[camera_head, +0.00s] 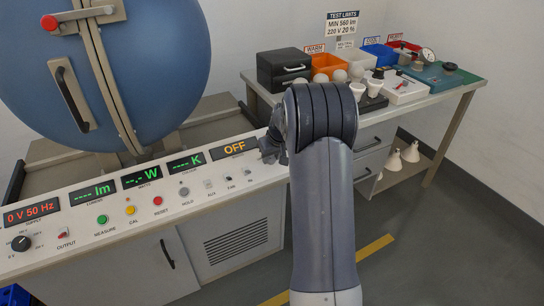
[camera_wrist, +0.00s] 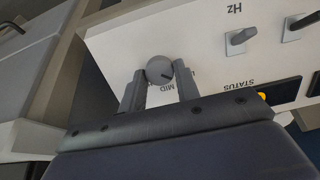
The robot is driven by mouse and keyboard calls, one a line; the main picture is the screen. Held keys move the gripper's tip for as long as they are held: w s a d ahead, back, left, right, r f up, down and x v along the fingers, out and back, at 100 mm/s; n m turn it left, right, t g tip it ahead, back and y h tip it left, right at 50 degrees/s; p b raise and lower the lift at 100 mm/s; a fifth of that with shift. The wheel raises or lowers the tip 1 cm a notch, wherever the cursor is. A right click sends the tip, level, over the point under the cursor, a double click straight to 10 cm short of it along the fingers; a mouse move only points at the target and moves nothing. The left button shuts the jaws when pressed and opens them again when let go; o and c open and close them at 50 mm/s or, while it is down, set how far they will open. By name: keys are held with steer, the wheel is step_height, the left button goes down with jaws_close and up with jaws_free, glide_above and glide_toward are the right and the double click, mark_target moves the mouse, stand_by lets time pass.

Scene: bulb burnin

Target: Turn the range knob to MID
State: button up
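The range knob (camera_wrist: 159,68) is a round grey knob on the white panel in the wrist view. A dark pointer line on it slants toward the lower right. The MID label (camera_wrist: 168,87) shows upside down below it, and a partly covered label beginning with L lies to its right. My gripper (camera_wrist: 160,70) has one finger on each side of the knob, and both fingertips appear to touch it. In the head view my gripper (camera_head: 270,148) is at the right end of the console, and the knob is hidden behind it.
The console (camera_head: 150,228) carries displays, buttons and switches left of my gripper. A large blue sphere (camera_head: 150,60) stands behind it. Close to the knob is a grey Hz switch (camera_wrist: 240,38). A bench (camera_head: 425,98) with bins and bulbs stands at the back right.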

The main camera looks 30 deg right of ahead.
steer(key=c, duration=0.5)
steer(key=shift+m, duration=0.4)
steer(key=m+p, duration=0.2)
steer(key=m, duration=0.1)
steer(key=shift+m, duration=0.4)
steer(key=m+p, duration=0.1)
steer(key=m, duration=0.3)
steer(key=shift+d+m+y, duration=0.15)
steer(key=shift+m+y, duration=0.15)
steer(key=shift+m, duration=0.1)
steer(key=o, duration=1)
steer(key=shift+c, duration=0.2)
